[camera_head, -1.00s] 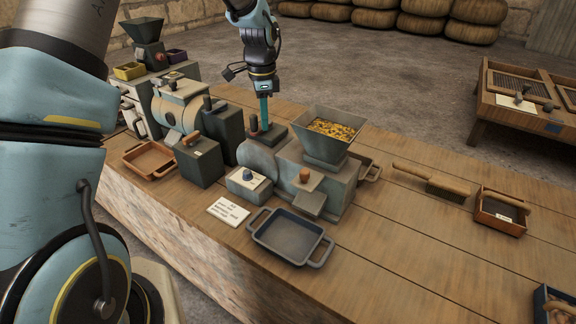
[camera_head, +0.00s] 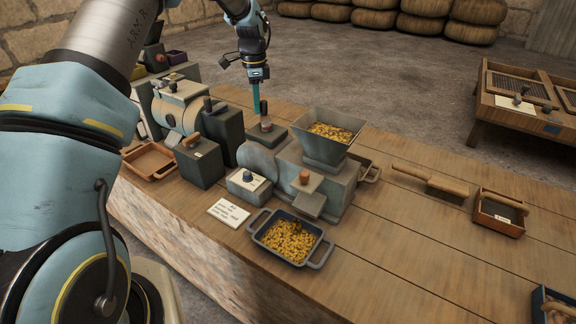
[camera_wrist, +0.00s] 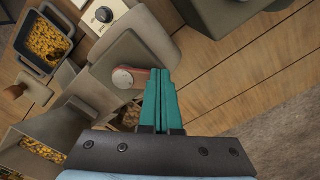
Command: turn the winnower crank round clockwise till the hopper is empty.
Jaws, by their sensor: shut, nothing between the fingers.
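The winnower (camera_head: 283,160) stands mid-bench, with a grey hopper (camera_head: 322,150) that holds yellow grain. In the wrist view, the crank's round hub (camera_wrist: 122,78) and reddish-brown handle (camera_wrist: 150,82) show. A dark two-handled tray (camera_head: 262,243) in front of the spout holds a bed of yellow grain; it also shows in the wrist view (camera_wrist: 32,67). My gripper (camera_head: 257,110), with teal fingers, is shut and empty beside the handle; in the wrist view the fingertips (camera_wrist: 161,73) overlap it, and contact cannot be told.
A dial box (camera_head: 249,184) and a label card (camera_head: 229,212) are at the front. A second machine (camera_head: 182,104) and an empty brown tray (camera_head: 150,160) stand to the left. A brush (camera_head: 431,180) and small box (camera_head: 500,213) lie right, with bare bench between.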

